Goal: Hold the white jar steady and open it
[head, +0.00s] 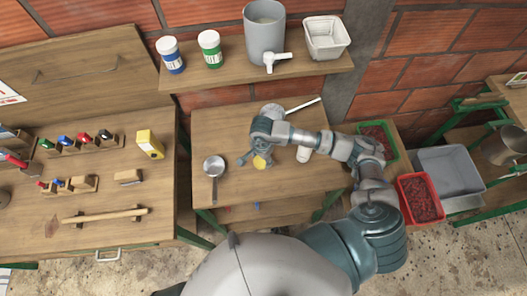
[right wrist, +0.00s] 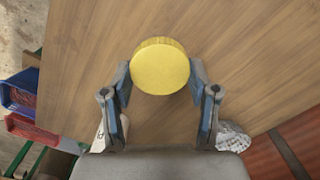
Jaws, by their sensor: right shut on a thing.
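A yellow round lid (right wrist: 160,66) with a ridged rim sits between the fingertips of my right gripper (right wrist: 160,75), which is shut on it. In the head view the yellow lid (head: 261,162) shows just under the right gripper (head: 256,158), over the middle of the wooden table. No white jar body shows below the lid, so I cannot tell whether it is on a jar. A small white object (head: 303,154) stands right of the gripper, partly covered by my right arm; I cannot tell whether it is the jar. My left gripper is not in view.
A metal pan (head: 214,166) lies left on the table (head: 225,115); a strainer (right wrist: 232,135) lies at its back. A red bin (head: 407,203) stands right.

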